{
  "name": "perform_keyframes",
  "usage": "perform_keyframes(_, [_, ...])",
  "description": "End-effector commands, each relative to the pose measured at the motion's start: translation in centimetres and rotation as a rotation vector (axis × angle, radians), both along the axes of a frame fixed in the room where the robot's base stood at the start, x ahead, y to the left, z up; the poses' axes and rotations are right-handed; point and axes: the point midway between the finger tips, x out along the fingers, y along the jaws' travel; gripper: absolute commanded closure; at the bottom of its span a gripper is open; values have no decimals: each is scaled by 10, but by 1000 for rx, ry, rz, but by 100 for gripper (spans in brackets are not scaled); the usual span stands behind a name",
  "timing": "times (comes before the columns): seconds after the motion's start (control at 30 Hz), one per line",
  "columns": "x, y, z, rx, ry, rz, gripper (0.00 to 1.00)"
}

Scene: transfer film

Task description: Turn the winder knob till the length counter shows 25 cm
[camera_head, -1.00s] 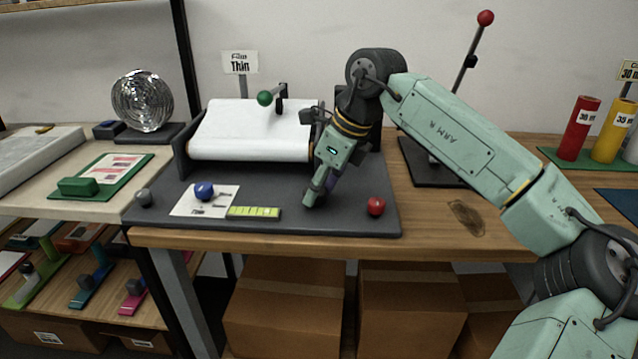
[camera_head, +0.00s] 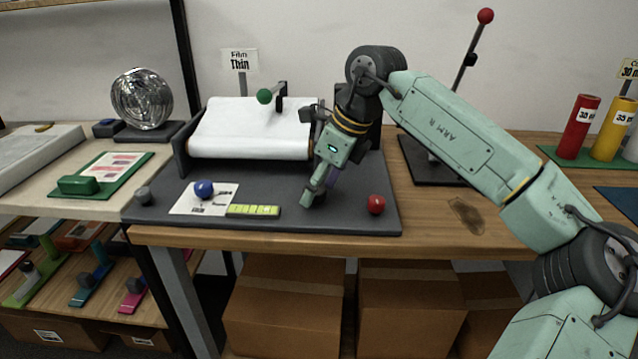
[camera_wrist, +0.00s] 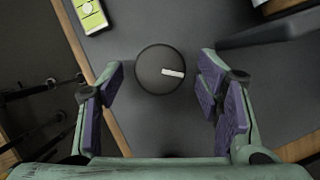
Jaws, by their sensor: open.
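The winder knob (camera_wrist: 155,75) is round and black with a white pointer line aimed right in the wrist view. My gripper (camera_wrist: 161,85) is open, with its purple-padded fingers on either side of the knob and a gap at each side. In the head view my gripper (camera_head: 312,198) points down at the front of the grey winder base (camera_head: 340,222), and the arm or fingers hide the knob. The yellow-green length counter (camera_head: 253,211) lies left of my gripper; it also shows at the top left of the wrist view (camera_wrist: 89,15). Its reading is too small to tell.
The white film roll (camera_head: 250,145) stands behind my gripper. A red ball-shaped knob (camera_head: 376,204) is close on the right. A blue ball (camera_head: 204,189) on a white card and a dark grey knob (camera_head: 144,196) are on the left. A dark stand (camera_head: 432,168) is further right.

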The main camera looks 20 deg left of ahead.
Motion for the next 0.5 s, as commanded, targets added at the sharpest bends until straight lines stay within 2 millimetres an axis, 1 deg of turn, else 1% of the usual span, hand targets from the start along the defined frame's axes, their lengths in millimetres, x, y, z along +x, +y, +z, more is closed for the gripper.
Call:
perform_keyframes(0.13, [0, -2, 6, 1, -1, -1, 41])
perform_keyframes(0.23, [0, -8, 18, -1, -2, -2, 41])
perform_keyframes(0.5, [-2, -29, 72, 1, -3, -2, 41])
